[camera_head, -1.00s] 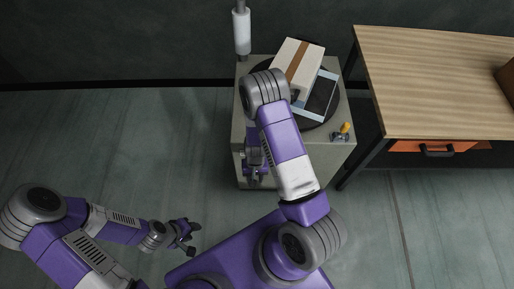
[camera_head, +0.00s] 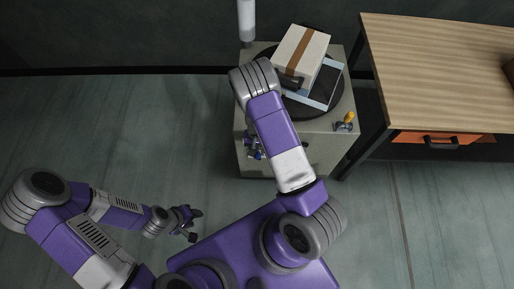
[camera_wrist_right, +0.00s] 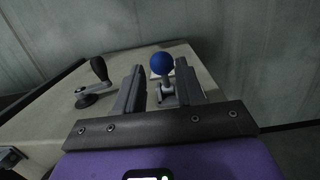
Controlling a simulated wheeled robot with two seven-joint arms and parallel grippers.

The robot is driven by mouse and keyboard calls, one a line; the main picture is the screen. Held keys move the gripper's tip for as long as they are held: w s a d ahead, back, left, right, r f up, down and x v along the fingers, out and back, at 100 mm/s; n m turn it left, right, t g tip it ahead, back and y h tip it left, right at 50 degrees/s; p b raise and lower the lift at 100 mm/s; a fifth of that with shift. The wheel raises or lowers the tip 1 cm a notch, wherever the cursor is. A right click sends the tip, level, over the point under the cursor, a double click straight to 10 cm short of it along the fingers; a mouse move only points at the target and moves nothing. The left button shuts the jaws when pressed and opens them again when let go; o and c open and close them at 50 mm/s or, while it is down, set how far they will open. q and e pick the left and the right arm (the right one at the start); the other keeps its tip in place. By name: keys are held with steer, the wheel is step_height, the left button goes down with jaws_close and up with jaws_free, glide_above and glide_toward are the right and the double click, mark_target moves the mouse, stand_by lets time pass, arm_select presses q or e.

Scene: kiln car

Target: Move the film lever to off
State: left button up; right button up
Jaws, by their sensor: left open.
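A lever with a blue ball knob (camera_wrist_right: 162,63) stands on a small metal base on the cabinet face in the right wrist view. I cannot tell whether it is the film lever. My right gripper (camera_wrist_right: 160,78) is open, and the knob shows between its two fingers; contact is not clear. In the head view this gripper (camera_head: 254,147) is at the front left of the grey cabinet (camera_head: 315,155), partly hidden by my arm. Another lever with a yellow-orange handle (camera_head: 348,119) sits on the cabinet's top right corner. My left gripper (camera_head: 188,223) is open and empty over the floor.
A crank with a black handle (camera_wrist_right: 98,70) stands left of the blue knob. A taped box (camera_head: 301,52) lies on the cabinet's black turntable (camera_head: 297,108). A white post (camera_head: 246,20) rises behind. A wooden table (camera_head: 440,75) stands right; floor at left is clear.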

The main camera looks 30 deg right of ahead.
mark_target(257, 158)
steer(key=shift+s+a+f+b, duration=0.1)
steer(key=shift+s+f+b, duration=0.05)
steer(key=shift+f+b, duration=0.9)
steer(key=shift+s+a+f+b, duration=0.15)
steer(key=shift+f+b, duration=0.5)
steer(key=shift+f, duration=0.65)
steer(key=c, duration=0.6)
steer(key=shift+o, duration=0.2)
steer(key=shift+s+f+b, duration=0.15)
steer(key=shift+f+b, duration=0.15)
steer(key=shift+f, duration=0.1)
step_height(257, 158, down, 8)
steer(key=b, duration=0.6)
steer(key=shift+s+a+r, duration=0.15)
steer(key=shift+r, duration=0.05)
steer(key=o, duration=0.9)
steer(key=shift+c, duration=0.2)
